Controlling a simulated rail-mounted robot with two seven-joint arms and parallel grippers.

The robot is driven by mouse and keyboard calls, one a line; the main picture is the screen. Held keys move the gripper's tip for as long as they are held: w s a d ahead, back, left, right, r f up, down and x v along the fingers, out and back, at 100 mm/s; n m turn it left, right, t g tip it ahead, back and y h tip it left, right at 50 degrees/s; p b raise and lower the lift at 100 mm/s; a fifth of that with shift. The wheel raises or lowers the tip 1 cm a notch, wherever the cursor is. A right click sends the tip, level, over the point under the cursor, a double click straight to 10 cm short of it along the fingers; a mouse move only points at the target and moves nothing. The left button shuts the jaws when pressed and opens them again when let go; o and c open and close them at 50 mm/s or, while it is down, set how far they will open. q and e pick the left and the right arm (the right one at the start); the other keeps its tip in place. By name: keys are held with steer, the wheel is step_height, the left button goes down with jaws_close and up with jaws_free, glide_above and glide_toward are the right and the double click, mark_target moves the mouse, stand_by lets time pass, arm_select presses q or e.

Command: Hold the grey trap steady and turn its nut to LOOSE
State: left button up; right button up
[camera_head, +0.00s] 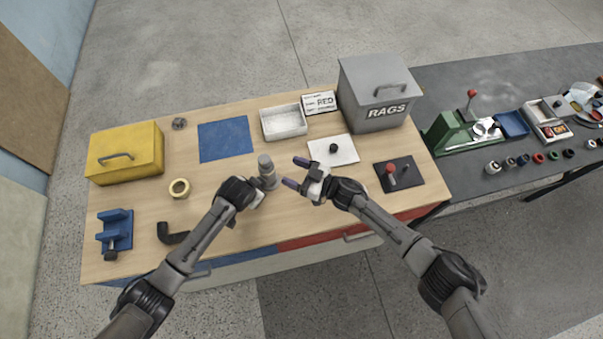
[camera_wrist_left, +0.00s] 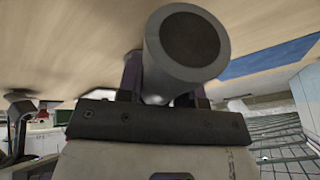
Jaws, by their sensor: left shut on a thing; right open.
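The grey trap (camera_head: 267,172) stands upright on the wooden bench, near its middle. It also fills the top of the left wrist view (camera_wrist_left: 183,48), with its round dark end facing the camera. My left gripper (camera_head: 260,184) is shut on the trap from the lower left; in the wrist view its fingers lie on both sides of the grey body. My right gripper (camera_head: 294,172) is open and empty just to the right of the trap, its purple-tipped fingers pointing left toward it, apart from it. The nut and any LOOSE mark are too small to tell.
A blue mat (camera_head: 225,139), a white tray (camera_head: 284,122), a white plate with a black knob (camera_head: 333,150) and a grey RAGS box (camera_head: 376,95) lie behind. A tape ring (camera_head: 179,188), black elbow (camera_head: 172,236) and blue vise (camera_head: 116,231) are left.

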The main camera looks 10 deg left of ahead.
steer(key=shift+v, duration=1.15)
arm_select(q)
steer(key=o, duration=1.2)
steer(key=shift+c, duration=0.2)
